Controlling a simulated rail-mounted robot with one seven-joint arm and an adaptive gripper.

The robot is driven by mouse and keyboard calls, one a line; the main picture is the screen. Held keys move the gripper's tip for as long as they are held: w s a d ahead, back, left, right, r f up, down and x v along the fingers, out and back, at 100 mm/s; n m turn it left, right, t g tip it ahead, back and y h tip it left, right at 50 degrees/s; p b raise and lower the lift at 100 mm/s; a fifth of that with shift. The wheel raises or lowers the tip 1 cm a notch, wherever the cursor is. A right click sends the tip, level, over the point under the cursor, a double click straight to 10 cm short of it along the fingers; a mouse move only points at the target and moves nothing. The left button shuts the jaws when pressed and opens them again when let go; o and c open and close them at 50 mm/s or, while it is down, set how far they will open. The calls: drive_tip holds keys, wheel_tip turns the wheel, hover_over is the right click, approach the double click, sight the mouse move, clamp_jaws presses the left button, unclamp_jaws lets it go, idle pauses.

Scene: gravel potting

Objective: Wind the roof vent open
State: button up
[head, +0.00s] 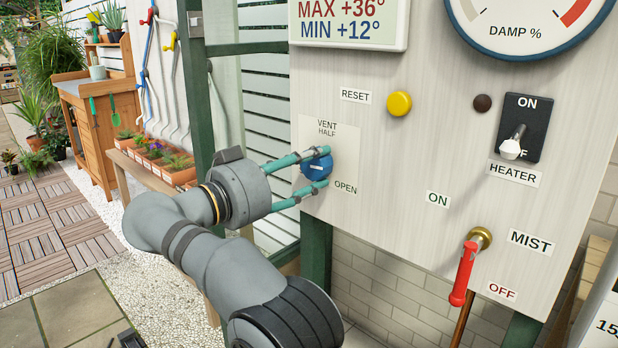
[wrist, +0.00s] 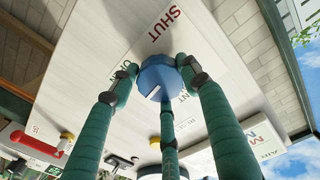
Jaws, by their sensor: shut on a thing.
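The vent knob is blue and round and sits on the pale control panel; in the head view the vent knob (head: 316,168) has VENT and HALF printed above it and OPEN at its lower right. My gripper (head: 322,167) reaches it from the left, its green fingers shut around the knob's rim. In the wrist view my gripper (wrist: 162,85) has three fingers about the blue knob (wrist: 158,72), with the SHUT label (wrist: 165,23) beyond it. A short white mark shows on the knob's face, at its lower left there; which label it points to is unclear.
The panel also bears a yellow RESET button (head: 399,104), a black HEATER switch (head: 520,128) and a red MIST lever (head: 463,273), all right of my gripper. A temperature display (head: 349,22) and damp dial (head: 530,26) are above. A planter bench (head: 150,172) stands behind my arm.

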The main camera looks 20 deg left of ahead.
drive_tip(key=shift+f+m+b, duration=0.3)
drive_tip(key=shift+m, duration=0.2)
drive_tip(key=o, duration=1.1)
drive_tip(key=shift+r, duration=0.15)
drive_tip(key=shift+o, duration=0.2)
drive_tip(key=v, duration=1.2)
drive_tip(key=shift+r, duration=0.15)
